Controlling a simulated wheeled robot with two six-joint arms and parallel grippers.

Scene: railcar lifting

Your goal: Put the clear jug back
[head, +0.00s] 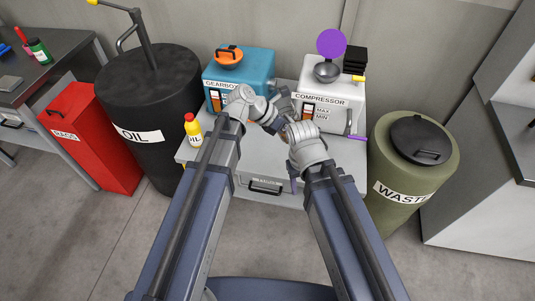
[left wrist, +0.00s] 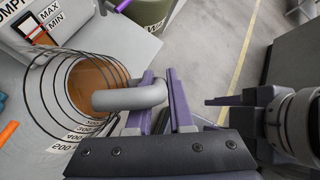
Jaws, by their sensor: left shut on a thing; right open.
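The clear jug (left wrist: 48,100) shows in the left wrist view, with black measuring rings, number labels and amber inside low down. Its thick grey handle (left wrist: 130,97) lies between the purple fingers of my left gripper (left wrist: 160,98), which is shut on it. I look down into the jug's round mouth. In the head view my left gripper (head: 278,108) is in front of the compressor, and the jug is largely hidden by my arms. My right gripper (head: 290,128) is open close beside the left one; its dark fingers also show in the left wrist view (left wrist: 212,115).
The blue gearbox unit (head: 240,70) and white compressor unit (head: 318,100) stand on the grey cabinet (head: 262,187). The black oil drum (head: 150,85) and green waste drum (head: 405,190) flank the cabinet.

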